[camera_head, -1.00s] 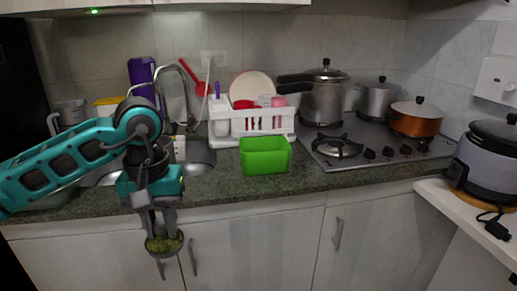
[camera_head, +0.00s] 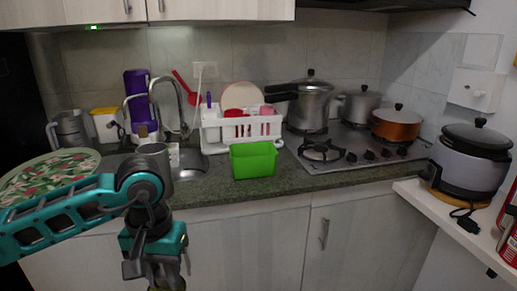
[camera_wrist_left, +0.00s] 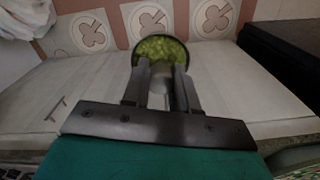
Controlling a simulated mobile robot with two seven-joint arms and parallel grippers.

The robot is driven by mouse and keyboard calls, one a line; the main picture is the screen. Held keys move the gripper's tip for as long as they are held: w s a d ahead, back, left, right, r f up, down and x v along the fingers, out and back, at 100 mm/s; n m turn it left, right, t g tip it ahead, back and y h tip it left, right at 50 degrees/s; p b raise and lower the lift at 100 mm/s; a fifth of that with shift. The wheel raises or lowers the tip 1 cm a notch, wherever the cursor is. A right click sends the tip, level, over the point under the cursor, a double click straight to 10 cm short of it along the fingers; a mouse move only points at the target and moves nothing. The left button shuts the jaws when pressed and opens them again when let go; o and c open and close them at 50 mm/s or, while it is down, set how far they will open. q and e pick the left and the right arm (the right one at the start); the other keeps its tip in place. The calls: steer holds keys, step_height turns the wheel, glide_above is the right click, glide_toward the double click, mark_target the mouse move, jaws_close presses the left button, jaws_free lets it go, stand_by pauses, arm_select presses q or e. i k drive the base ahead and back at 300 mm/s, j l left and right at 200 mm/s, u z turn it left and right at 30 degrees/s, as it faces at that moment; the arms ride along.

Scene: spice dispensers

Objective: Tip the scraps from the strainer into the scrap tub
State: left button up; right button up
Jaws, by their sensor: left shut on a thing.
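My left gripper (camera_wrist_left: 161,80) is shut on the strainer (camera_wrist_left: 136,60), a dark round bowl of green scraps (camera_wrist_left: 160,48), in the left wrist view. The scraps are in the bowl. In the head view my left gripper (camera_head: 166,276) points down in front of the cabinets, and the strainer is almost wholly cut off by the bottom edge. The green open-topped tub (camera_head: 254,161), which I take for the scrap tub, stands on the counter, right of and above my gripper in the picture, well apart from it. Its inside bottom is hidden. My right gripper is not in view.
A white dish rack (camera_head: 240,130) stands behind the tub. The stove (camera_head: 345,160) with pots is to its right, the sink (camera_head: 188,165) to its left. A floral round tray (camera_head: 50,172) is at far left. The counter's front edge lies between gripper and tub.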

mark_target(253, 159)
steer(key=i+l, duration=0.15)
steer(key=l, duration=0.15)
steer(key=i+l, duration=0.15)
steer(key=l, duration=0.15)
steer(key=i+l+u, duration=0.1)
steer(key=l, duration=0.2)
steer(key=i+l, duration=0.15)
steer(key=l, duration=0.15)
